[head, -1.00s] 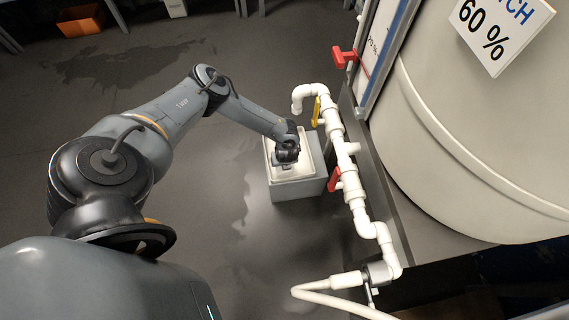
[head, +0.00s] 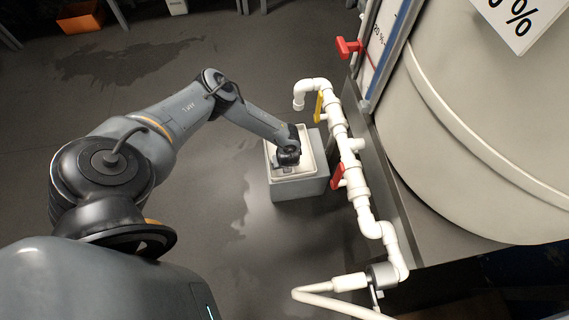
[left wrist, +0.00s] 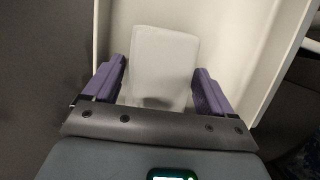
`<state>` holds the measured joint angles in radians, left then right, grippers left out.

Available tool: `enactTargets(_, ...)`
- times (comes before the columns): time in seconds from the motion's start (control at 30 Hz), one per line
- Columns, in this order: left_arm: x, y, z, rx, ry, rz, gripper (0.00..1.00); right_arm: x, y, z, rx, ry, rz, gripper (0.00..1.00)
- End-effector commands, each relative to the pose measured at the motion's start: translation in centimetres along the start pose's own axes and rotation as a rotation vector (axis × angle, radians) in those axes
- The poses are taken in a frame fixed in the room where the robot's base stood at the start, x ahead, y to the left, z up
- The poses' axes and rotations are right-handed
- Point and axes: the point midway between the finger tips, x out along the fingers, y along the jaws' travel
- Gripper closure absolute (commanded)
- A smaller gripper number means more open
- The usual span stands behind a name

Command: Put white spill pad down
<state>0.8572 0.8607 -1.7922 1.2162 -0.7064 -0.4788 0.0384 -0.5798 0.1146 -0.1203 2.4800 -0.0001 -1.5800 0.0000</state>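The white spill pad (left wrist: 165,62) is a pale block between the two purple fingers of my left gripper (left wrist: 160,85) in the left wrist view. I cannot tell whether the pad touches the tray floor. My right gripper is not in view.
White piping (head: 352,165) with red and yellow valve handles runs close to the right of the grey box (head: 300,190). A large pale tank (head: 470,130) stands beyond it. A pale hose (head: 325,302) is at the bottom. Wet floor lies to the left.

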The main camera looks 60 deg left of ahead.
Motion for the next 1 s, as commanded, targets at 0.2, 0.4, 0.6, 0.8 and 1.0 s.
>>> enactTargets(0.2, 0.0, 0.0, 0.0, 0.000, 0.000, 0.000, 0.16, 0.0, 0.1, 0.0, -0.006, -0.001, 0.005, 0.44)
enactTargets(0.4, -1.1, 0.0, 0.2, 0.000, 0.001, 0.001, 0.16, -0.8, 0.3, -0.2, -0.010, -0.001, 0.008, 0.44)
enactTargets(0.6, -4.3, 0.0, 0.3, 0.000, 0.001, 0.000, 0.16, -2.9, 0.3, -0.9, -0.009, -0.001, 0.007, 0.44)
enactTargets(0.8, -8.1, 0.1, 0.2, 0.000, 0.001, 0.001, 0.16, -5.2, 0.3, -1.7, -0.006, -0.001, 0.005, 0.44)
enactTargets(1.0, -10.8, 0.0, 0.2, 0.000, 0.001, 0.000, 0.16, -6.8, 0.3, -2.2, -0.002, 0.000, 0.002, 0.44)
